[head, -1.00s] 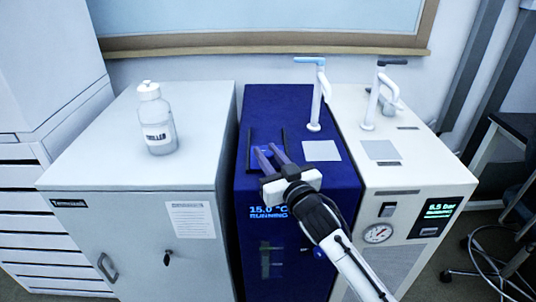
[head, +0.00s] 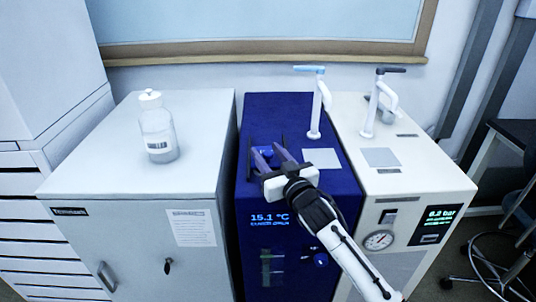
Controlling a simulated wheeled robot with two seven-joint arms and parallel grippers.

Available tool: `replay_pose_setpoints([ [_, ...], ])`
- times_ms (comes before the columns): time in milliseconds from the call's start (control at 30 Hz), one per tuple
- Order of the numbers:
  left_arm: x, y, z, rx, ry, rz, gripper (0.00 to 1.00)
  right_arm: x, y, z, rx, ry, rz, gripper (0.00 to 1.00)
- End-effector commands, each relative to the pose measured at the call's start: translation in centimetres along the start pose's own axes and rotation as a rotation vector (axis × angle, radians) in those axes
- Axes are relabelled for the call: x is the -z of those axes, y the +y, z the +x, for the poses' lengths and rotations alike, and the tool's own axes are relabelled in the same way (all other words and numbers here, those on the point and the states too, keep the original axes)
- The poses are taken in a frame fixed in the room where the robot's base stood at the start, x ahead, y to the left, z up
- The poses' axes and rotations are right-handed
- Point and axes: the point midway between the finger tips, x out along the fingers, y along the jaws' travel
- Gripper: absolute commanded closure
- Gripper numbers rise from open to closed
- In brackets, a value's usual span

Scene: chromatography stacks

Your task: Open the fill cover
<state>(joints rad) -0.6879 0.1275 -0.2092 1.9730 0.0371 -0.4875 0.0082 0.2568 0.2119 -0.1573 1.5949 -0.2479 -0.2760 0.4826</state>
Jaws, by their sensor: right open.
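The dark blue chiller cabinet (head: 300,108) stands in the middle. On its top is a small blue fill cover or fitting (head: 264,152), partly hidden by my gripper, with dark upright bars at its sides. I cannot tell how far the cover is raised. The front display (head: 269,219) reads 15.1 °C, with a blurred second line that looks like "COVER OPEN". My right gripper (head: 268,154) is open, its two fingers over the top of the cabinet at the blue fitting. I cannot tell whether they touch it. My left gripper is not in view.
A white-capped bottle (head: 158,132) stands on the grey cabinet (head: 100,165) at left. White taps (head: 315,110) rise at the back of the chiller and on the cream unit (head: 425,178) at right. A light square plate (head: 321,158) lies right of my gripper.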

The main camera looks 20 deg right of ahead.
Motion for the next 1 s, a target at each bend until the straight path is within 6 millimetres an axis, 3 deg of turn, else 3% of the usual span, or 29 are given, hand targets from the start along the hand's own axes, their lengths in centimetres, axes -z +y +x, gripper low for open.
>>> replay_pose_setpoints([
  [167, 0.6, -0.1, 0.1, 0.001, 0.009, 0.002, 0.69, -0.1, 0.0, -1.0, 0.000, -0.002, 0.001, 0.60],
  [600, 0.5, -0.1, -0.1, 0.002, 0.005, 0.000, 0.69, -0.1, 0.0, -8.9, 0.000, -0.002, 0.000, 0.60],
  [800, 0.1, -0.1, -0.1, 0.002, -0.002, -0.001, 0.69, 0.0, 0.0, -10.3, 0.000, -0.001, 0.000, 0.60],
  [1000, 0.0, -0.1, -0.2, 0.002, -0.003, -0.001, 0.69, 0.0, 0.0, -10.3, 0.000, 0.000, 0.000, 0.60],
])
